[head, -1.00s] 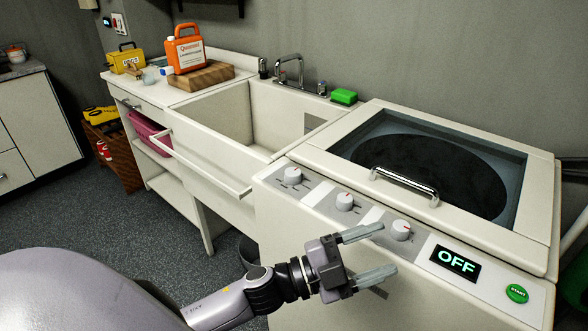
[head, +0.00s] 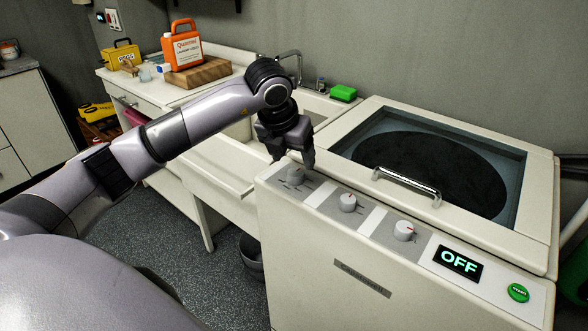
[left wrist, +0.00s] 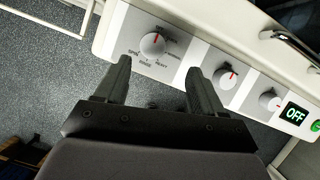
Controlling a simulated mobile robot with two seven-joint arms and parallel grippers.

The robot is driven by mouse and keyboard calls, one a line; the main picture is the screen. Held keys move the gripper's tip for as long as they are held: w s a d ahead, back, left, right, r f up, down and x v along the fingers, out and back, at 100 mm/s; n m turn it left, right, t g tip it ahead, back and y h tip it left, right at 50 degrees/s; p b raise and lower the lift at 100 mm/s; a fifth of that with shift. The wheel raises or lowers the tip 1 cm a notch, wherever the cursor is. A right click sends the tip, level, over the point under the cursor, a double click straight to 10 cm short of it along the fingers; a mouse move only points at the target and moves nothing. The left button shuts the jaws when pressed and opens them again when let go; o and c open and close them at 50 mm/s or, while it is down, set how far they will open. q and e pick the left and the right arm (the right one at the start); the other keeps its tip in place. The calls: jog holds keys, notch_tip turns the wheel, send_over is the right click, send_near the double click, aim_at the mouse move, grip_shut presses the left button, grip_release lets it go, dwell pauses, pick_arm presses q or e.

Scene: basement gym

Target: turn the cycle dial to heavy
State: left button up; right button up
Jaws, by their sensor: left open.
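The cycle dial (head: 296,175) is the leftmost white knob on the washer's front panel. The left wrist view shows the same dial (left wrist: 152,44) ringed by labels, with "HEAVY" at its lower right. Its red mark points up toward "OFF". My left gripper (head: 292,160) is open and points down just above the dial in the head view. In the left wrist view the left gripper's (left wrist: 159,66) fingers stand on either side of the dial's lower edge, apart from it. The gap between them is empty. My right gripper is not in view.
Two more knobs, a middle knob (head: 347,203) and a right knob (head: 403,231), sit along the panel. Beyond them are the "OFF" display (head: 461,261) and green start button (head: 518,293). The lid handle (head: 405,186) rises behind the knobs. The sink (head: 215,155) adjoins on the left.

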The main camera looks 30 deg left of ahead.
aim_at(295, 173)
pick_arm(q)
jog(key=x, duration=0.4)
jog(key=a+p+x, duration=0.1)
jog(key=x, duration=0.2)
jog(key=shift+a, duration=0.1)
jog(key=c, duration=1.1)
